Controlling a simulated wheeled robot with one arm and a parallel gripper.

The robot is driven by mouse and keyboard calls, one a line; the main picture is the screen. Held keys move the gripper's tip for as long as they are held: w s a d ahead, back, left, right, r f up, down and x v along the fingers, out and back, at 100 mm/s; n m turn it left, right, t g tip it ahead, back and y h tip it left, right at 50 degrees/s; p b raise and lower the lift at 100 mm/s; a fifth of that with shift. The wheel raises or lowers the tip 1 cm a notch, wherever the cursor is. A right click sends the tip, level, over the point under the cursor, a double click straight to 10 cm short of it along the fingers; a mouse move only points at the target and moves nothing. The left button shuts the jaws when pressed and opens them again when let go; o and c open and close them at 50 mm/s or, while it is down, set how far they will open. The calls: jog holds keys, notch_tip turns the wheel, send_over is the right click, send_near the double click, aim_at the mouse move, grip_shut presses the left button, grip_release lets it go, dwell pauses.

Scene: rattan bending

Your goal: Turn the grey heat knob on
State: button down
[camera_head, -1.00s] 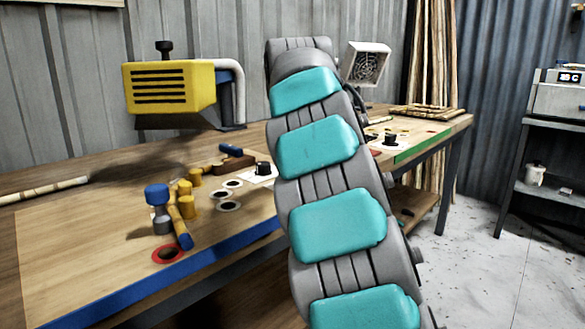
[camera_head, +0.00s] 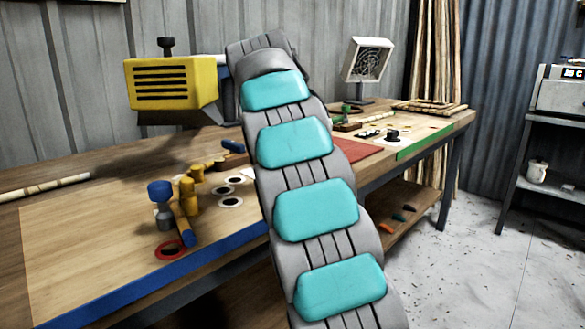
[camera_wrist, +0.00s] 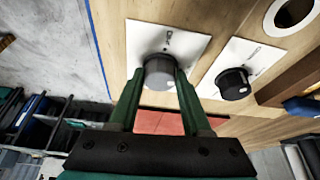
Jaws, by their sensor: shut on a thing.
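The grey knob (camera_wrist: 158,65) sits on a white square plate (camera_wrist: 190,43) in the upper middle of the wrist view. My gripper (camera_wrist: 160,78) has its two dark green fingers on either side of this knob and is shut on it. In the head view my arm hides the gripper and the grey knob.
A darker knob (camera_wrist: 232,84) on its own white plate (camera_wrist: 262,57) stands close to the right of my fingers. In the head view a yellow slatted heater-like box (camera_head: 170,83) hangs over the bench (camera_head: 90,240).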

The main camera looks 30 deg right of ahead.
jog(key=shift+m, duration=0.7)
dwell(0.3)
jog(key=shift+c, duration=1.8)
grip_release()
jog(key=shift+g, duration=0.3)
